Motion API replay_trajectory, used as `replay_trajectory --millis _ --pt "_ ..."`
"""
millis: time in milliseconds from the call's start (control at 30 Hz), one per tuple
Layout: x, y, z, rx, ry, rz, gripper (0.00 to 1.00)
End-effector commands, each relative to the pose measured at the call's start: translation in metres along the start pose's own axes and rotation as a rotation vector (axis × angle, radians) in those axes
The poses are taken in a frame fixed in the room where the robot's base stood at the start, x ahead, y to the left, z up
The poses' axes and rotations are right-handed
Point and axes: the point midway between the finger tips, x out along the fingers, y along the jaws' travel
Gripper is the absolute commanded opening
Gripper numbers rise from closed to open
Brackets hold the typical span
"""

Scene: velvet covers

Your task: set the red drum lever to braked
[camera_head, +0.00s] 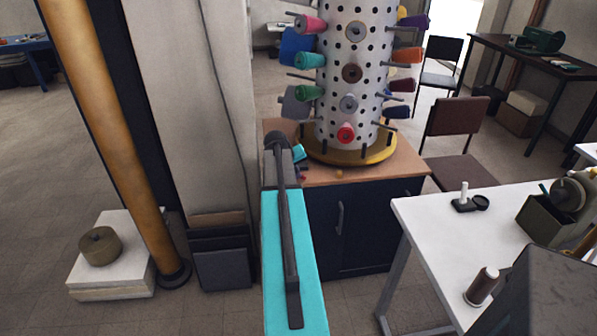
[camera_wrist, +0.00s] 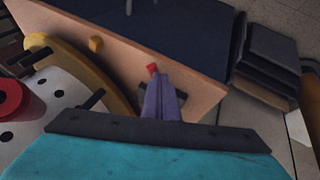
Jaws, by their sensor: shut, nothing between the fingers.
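The drum (camera_head: 333,110) is a white perforated cylinder with spools, on a round yellow base (camera_head: 347,155). The red lever (camera_wrist: 152,68) shows as a small red tip at the cabinet top's edge in the wrist view. In the head view a small red spot (camera_head: 302,178) shows beside the drum base, beyond my arm. My gripper (camera_wrist: 159,82) is shut and empty, its purplish fingers ending right by the red tip. I cannot tell whether they touch. The lever's lower part is hidden by the fingers, and its setting cannot be read.
The drum stands on a wooden-topped dark cabinet (camera_head: 322,215), with a small orange knob (camera_wrist: 96,44) by its base. A pale pillar (camera_head: 205,100) stands close left of my arm. A white table (camera_head: 450,225) stands at right. Spools stick out from the drum.

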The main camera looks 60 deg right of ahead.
Motion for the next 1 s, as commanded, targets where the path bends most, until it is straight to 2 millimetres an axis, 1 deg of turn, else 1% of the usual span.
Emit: replay_trajectory --millis 267,1000 --pt "-0.029 -0.023 0.007 -0.004 0.007 -0.001 0.0" --pt "-0.109 -0.01 0.014 -0.002 0.008 0.0 0.0"
